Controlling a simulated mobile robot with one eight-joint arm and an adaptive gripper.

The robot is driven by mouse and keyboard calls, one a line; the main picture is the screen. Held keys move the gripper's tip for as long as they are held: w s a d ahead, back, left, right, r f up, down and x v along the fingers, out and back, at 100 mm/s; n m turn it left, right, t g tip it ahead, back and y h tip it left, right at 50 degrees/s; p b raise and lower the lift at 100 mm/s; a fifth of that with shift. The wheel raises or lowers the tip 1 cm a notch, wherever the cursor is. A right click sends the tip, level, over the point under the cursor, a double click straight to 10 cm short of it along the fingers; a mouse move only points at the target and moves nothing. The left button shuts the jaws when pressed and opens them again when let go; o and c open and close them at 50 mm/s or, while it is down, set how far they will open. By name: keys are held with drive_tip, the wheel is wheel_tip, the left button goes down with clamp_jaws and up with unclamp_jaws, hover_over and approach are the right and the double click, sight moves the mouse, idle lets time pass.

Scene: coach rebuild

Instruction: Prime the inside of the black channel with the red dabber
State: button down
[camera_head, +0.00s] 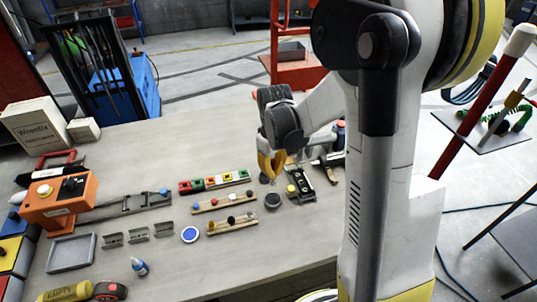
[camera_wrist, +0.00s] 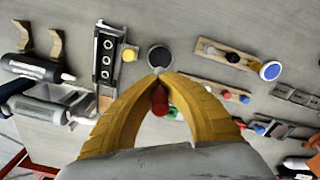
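My gripper (camera_head: 270,165) hangs over the right part of the bench. In the wrist view its yellow fingers (camera_wrist: 158,77) come together around a dark red handle, which looks like the red dabber (camera_wrist: 159,99). The dabber's lower end is hard to make out. A dark round pot (camera_head: 272,201) stands on the bench just beyond the fingertips, and also shows in the wrist view (camera_wrist: 160,57). The black channel (camera_head: 304,184) lies beside the pot; the wrist view (camera_wrist: 107,58) shows ring-like marks along it. A yellow knob (camera_wrist: 129,55) sits beside the channel.
Two wooden racks with coloured knobs (camera_head: 233,223) (camera_head: 224,203) and a row of coloured blocks (camera_head: 212,182) lie left of the pot. A blue-and-white disc (camera_head: 190,235) and small grey channels (camera_head: 138,235) lie further left. Tube-like tools (camera_wrist: 40,68) lie beyond the black channel.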

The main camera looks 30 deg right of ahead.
sight(273, 182)
drive_tip(key=shift+s+a+f, duration=0.1)
drive_tip(key=shift+s+a, duration=0.1)
drive_tip(key=shift+s, duration=0.05)
drive_tip(key=shift+f, duration=0.25)
drive_tip(key=f+b, duration=0.4)
drive_tip(key=f, duration=0.1)
drive_tip(key=shift+d+f, duration=0.2)
drive_tip(key=shift+f+b, duration=0.6)
drive_tip(key=shift+b, duration=0.05)
idle(0.6)
drive_tip(key=shift+f+b, duration=0.35)
drive_tip(key=shift+b, duration=0.7)
idle(4.5)
